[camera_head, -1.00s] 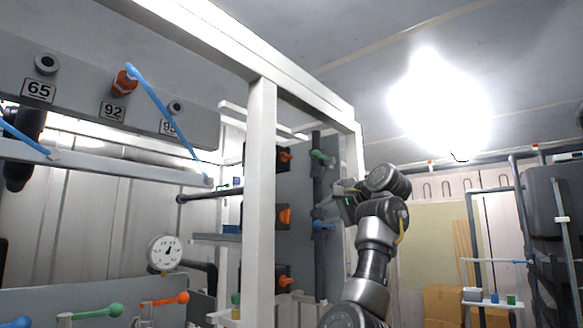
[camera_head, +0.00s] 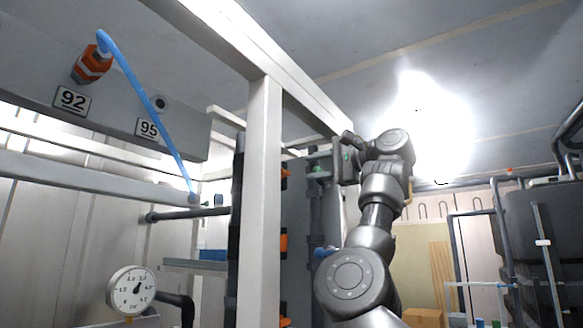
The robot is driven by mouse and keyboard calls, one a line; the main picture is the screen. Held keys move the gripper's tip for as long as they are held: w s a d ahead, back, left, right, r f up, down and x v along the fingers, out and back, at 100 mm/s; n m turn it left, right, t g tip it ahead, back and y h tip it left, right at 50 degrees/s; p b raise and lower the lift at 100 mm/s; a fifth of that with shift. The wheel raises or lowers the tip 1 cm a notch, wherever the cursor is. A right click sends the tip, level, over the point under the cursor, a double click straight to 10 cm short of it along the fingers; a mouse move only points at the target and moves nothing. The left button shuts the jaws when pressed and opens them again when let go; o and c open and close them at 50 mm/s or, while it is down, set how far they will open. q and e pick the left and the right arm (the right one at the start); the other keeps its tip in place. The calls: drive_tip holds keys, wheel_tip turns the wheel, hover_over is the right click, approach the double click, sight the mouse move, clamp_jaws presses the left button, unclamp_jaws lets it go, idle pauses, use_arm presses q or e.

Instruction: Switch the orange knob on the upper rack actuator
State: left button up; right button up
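Dark actuators stand in a column on the grey rack panel (camera_head: 300,215), mostly hidden behind a white upright post. The upper orange knob (camera_head: 284,179) shows only as a sliver at the post's right edge. The middle orange knob (camera_head: 284,243) is also partly covered. My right gripper (camera_head: 320,158) is raised to the right of the upper knob, near a green-handled valve (camera_head: 318,171), and apart from the knob. Its fingers are small and dark, so their opening is unclear. My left gripper is out of view.
The white post (camera_head: 259,210) and overhead beam (camera_head: 240,40) stand in front of the panel. A gauge (camera_head: 132,290) and a dark pipe (camera_head: 188,214) are at left. Dark tanks (camera_head: 540,240) are at far right.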

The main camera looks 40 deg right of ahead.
sight(287, 172)
drive_tip(key=p+x, duration=0.2)
drive_tip(key=x, duration=0.4)
drive_tip(key=shift+w, duration=0.15)
drive_tip(key=shift+w+a+p, duration=0.1)
drive_tip(key=shift+w+p, duration=0.1)
drive_tip(key=shift+p, duration=0.15)
drive_tip(key=shift+w, duration=0.2)
drive_tip(key=shift+w+a+f, duration=0.1)
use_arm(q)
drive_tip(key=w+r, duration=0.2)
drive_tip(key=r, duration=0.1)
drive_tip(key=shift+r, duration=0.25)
use_arm(e)
clamp_jaws()
